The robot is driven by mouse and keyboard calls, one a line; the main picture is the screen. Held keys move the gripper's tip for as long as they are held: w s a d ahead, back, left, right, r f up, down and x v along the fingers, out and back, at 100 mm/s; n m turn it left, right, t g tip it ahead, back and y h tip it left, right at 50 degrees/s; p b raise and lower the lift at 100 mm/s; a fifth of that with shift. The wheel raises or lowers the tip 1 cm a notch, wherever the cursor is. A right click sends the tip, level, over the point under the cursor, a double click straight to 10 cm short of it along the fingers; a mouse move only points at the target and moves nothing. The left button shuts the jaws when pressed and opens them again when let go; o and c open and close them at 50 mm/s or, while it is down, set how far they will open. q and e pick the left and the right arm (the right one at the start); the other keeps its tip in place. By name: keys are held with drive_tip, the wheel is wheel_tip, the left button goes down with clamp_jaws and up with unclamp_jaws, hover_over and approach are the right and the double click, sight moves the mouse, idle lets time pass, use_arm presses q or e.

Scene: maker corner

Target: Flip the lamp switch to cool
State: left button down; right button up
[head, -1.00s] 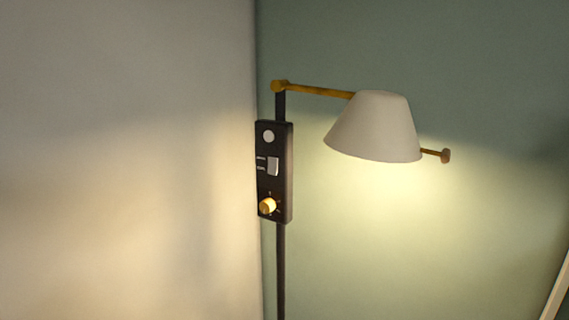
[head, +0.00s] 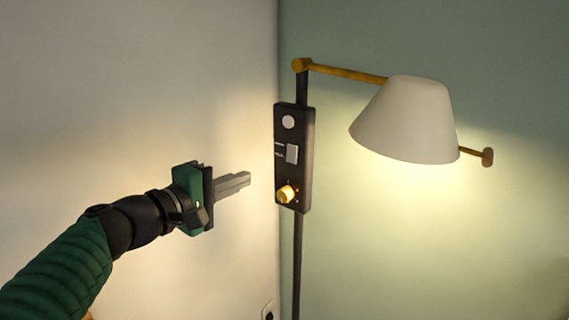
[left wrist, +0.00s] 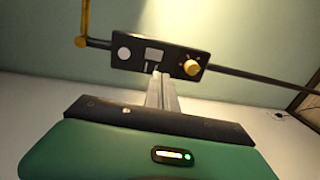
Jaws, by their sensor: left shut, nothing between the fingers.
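The lamp has a white shade (head: 406,120) on a brass arm and is lit with a warm yellowish glow. In the left wrist view the fingers (left wrist: 160,76) point at the panel just below the rocker switch (left wrist: 154,55). My right gripper is not in view.
A pale wall (head: 130,90) stands on the left and a green wall (head: 520,230) behind the lamp. A wall outlet (head: 267,311) is low near the corner. The space between gripper and panel looks clear.

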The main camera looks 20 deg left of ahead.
sight(290, 161)
use_arm(q)
drive_tip(key=p+x, duration=0.6)
drive_tip(key=x, duration=0.7)
drive_tip(key=shift+w+d+r, duration=0.1)
drive_tip(key=shift+w, duration=0.05)
drive_tip(key=shift+w+d, duration=0.1)
drive_tip(key=shift+w, duration=0.2)
